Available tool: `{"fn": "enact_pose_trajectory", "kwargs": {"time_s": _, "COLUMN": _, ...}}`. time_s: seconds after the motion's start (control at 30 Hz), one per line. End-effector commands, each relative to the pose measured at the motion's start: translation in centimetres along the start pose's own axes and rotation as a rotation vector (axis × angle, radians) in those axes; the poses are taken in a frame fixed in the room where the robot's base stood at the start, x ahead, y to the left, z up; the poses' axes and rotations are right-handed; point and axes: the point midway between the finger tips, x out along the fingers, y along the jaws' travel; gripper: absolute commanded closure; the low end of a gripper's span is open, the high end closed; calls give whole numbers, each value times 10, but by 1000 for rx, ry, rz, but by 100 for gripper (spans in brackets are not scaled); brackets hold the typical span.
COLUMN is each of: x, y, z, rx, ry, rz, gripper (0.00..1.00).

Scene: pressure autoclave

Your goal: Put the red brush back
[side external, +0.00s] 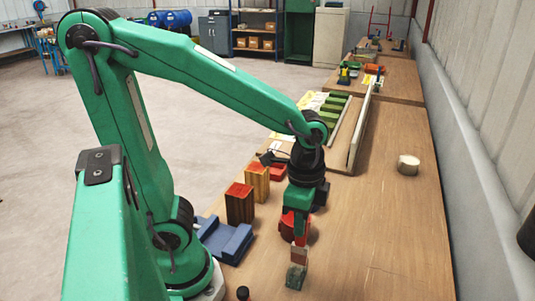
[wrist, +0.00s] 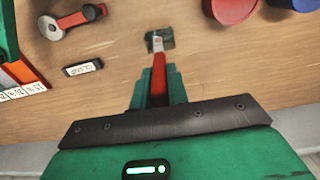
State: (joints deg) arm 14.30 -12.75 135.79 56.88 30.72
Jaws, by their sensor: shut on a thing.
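The red brush has a red handle, a pale ferrule and a grey-green bristle block (side external: 296,277). My gripper (side external: 300,228) is shut on its handle, and the brush hangs with its bristles down. In the wrist view the red handle (wrist: 157,80) lies between the green fingers of my gripper (wrist: 155,92), with the bristle end beyond the tips. I cannot tell whether the bristles touch the table. The upper part of the handle is hidden by the gripper.
The wooden bench (side external: 385,245) is clear to the right, apart from a pale cylinder (side external: 408,165). The wrist view shows a red round thing (wrist: 230,8) and a small label (wrist: 83,68).

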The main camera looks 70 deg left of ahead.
Motion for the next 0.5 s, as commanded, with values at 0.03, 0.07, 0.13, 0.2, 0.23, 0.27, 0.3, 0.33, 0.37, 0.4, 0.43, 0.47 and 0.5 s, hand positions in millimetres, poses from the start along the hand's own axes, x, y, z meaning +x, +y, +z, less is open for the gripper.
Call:
{"fn": "enact_pose_trajectory", "kwargs": {"time_s": 0.03, "x": 0, "y": 0, "z": 0, "rx": 0, "ry": 0, "rz": 0, "gripper": 100}}
{"fn": "enact_pose_trajectory", "kwargs": {"time_s": 0.07, "x": 0, "y": 0, "z": 0, "rx": 0, "ry": 0, "rz": 0, "gripper": 100}}
{"fn": "enact_pose_trajectory", "kwargs": {"time_s": 0.13, "x": 0, "y": 0, "z": 0, "rx": 0, "ry": 0, "rz": 0, "gripper": 100}}
{"fn": "enact_pose_trajectory", "kwargs": {"time_s": 0.2, "x": 1, "y": 0, "z": 0, "rx": 0, "ry": 0, "rz": 0, "gripper": 100}}
{"fn": "enact_pose_trajectory", "kwargs": {"time_s": 0.23, "x": 2, "y": 0, "z": 0, "rx": 0, "ry": -1, "rz": 0, "gripper": 100}}
{"fn": "enact_pose_trajectory", "kwargs": {"time_s": 0.27, "x": 2, "y": 0, "z": 0, "rx": 0, "ry": -1, "rz": 0, "gripper": 100}}
{"fn": "enact_pose_trajectory", "kwargs": {"time_s": 0.3, "x": 3, "y": 0, "z": 0, "rx": 0, "ry": -1, "rz": 0, "gripper": 100}}
{"fn": "enact_pose_trajectory", "kwargs": {"time_s": 0.33, "x": 4, "y": 0, "z": 0, "rx": 0, "ry": -1, "rz": 0, "gripper": 100}}
{"fn": "enact_pose_trajectory", "kwargs": {"time_s": 0.37, "x": 5, "y": 0, "z": 0, "rx": 0, "ry": 0, "rz": 0, "gripper": 100}}
{"fn": "enact_pose_trajectory", "kwargs": {"time_s": 0.4, "x": 5, "y": 0, "z": 0, "rx": 0, "ry": 0, "rz": 0, "gripper": 100}}
{"fn": "enact_pose_trajectory", "kwargs": {"time_s": 0.43, "x": 6, "y": 0, "z": 0, "rx": 0, "ry": 0, "rz": 0, "gripper": 100}}
{"fn": "enact_pose_trajectory", "kwargs": {"time_s": 0.47, "x": 7, "y": 0, "z": 0, "rx": 0, "ry": 0, "rz": 0, "gripper": 100}}
{"fn": "enact_pose_trajectory", "kwargs": {"time_s": 0.5, "x": 8, "y": 0, "z": 0, "rx": 0, "ry": 0, "rz": 0, "gripper": 100}}
